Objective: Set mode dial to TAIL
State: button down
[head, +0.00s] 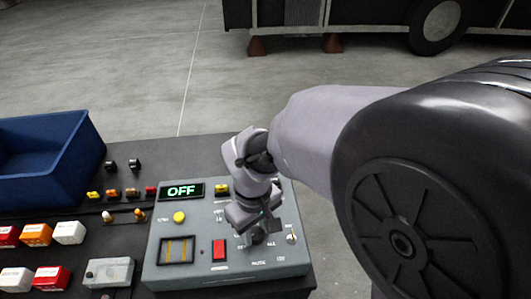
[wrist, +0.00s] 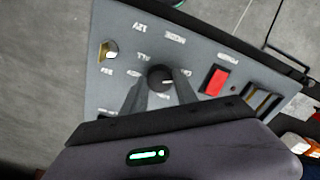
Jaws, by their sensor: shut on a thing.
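The grey control panel (head: 190,217) stands on the bench, and its small display (head: 181,191) reads OFF in green. The round black mode dial (wrist: 160,75) sits on the panel face among small printed labels, with ALL readable upside down in the wrist view. My gripper (head: 257,232) reaches down onto the panel. In the wrist view its two fingers (wrist: 161,88) are closed on either side of the dial. The dial's pointer and the TAIL label cannot be made out. In the head view the gripper mostly hides the dial.
A red rocker switch (head: 219,250) and a yellow button (head: 180,217) are close by on the panel. A small metal toggle (head: 292,237) is right of the gripper. A blue bin (head: 85,160) and several coloured blocks are at left.

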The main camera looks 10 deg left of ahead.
aim_at(256, 233)
jog(key=m, duration=0.4)
jog(key=shift+m, duration=1.9)
jog(key=c, duration=0.9)
grip_release()
jog(key=shift+c, duration=0.2)
notch_tip(256, 233, up, 18)
jog(key=p, duration=0.7)
jog(key=shift+f, duration=0.25)
